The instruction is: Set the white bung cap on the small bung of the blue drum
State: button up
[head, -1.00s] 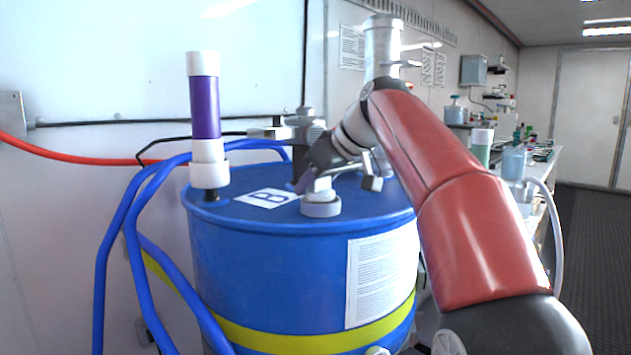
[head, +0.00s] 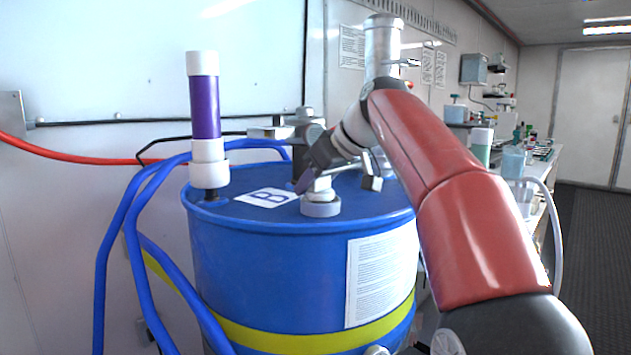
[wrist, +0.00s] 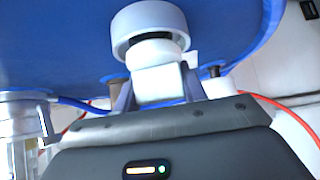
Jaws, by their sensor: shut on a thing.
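The blue drum (head: 290,270) stands in front of me, with its lid (head: 262,215) facing up. The white bung cap (head: 320,207) is a pale, wide ring with a narrower grip above it, over the near part of the lid. My gripper (head: 311,184) is shut on this grip from above and behind. In the wrist view the cap's ring (wrist: 150,28) shows against the blue lid, with its white block between my fingers (wrist: 160,90). The small bung is not visible; the cap may hide it. I cannot tell whether the cap touches the lid.
A purple tube with white ends (head: 205,110) stands upright at the lid's left edge. A card marked B (head: 267,197) lies on the lid. Blue hoses (head: 115,230) hang left of the drum. A bench with bottles (head: 515,165) is at right.

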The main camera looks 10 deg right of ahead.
jog(key=shift+f, duration=0.15)
dwell(0.5)
jog(key=shift+r+p, duration=0.65)
jog(key=shift+r, duration=0.2)
jog(key=shift+f+b, duration=0.45)
jog(key=shift+f, duration=0.15)
dwell(1.1)
jog(key=shift+r+p, duration=0.5)
jog(key=shift+r, duration=0.1)
jog(key=shift+f+b, duration=0.7)
jog(key=shift+f, duration=0.1)
dwell(0.6)
jog(key=o, duration=0.7)
